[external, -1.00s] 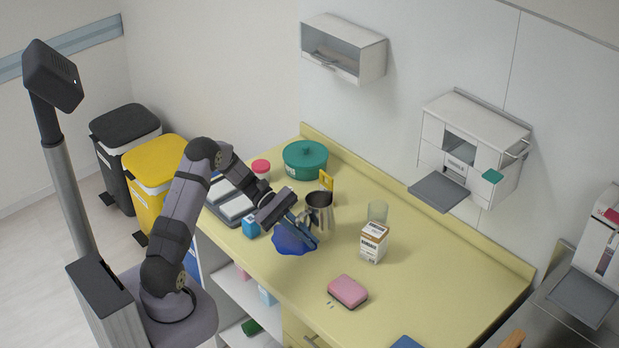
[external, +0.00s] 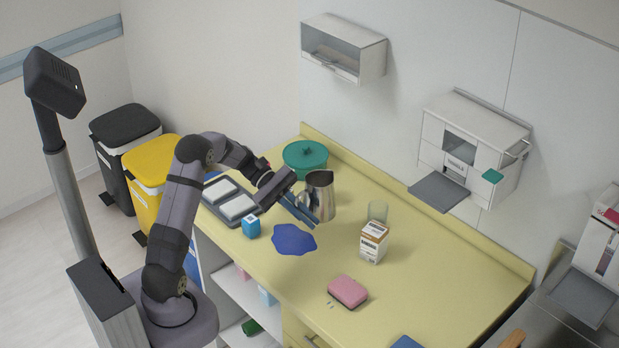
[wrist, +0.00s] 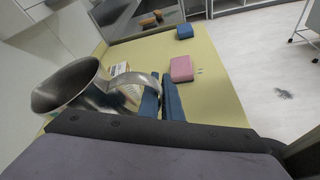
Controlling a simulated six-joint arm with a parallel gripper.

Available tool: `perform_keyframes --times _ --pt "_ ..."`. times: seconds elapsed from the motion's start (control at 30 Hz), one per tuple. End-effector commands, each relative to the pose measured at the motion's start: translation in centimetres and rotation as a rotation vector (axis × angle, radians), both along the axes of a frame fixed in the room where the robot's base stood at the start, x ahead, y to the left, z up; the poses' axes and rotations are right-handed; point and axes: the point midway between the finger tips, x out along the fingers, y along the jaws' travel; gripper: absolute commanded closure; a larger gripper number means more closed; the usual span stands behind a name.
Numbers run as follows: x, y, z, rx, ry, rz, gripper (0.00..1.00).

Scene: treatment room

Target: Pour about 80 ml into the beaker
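A steel jug (external: 320,197) with an open top shows beside my gripper (external: 303,209) in the external view. It looks about upright and raised off the counter. In the wrist view the jug (wrist: 72,90) fills the left side, and its handle runs to the blue fingers of my gripper (wrist: 162,97), which are shut on it. The liquid inside cannot be seen. The clear glass beaker (external: 377,210) stands on the counter to the right of the jug, its lower part hidden by a carton. I cannot make out the beaker in the wrist view.
A brown and white carton (external: 373,242) stands right in front of the beaker. A blue flat patch (external: 294,239), a small blue box (external: 251,225), a grey tray (external: 217,206) and a pink case (external: 348,291) lie around. A green pot (external: 305,158) stands behind.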

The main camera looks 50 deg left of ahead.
Motion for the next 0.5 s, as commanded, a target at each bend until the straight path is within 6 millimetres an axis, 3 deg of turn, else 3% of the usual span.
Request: perform_keyframes --times 0.5 --pt "-0.01 -0.91 0.78 0.0 -0.003 -0.022 1.0"
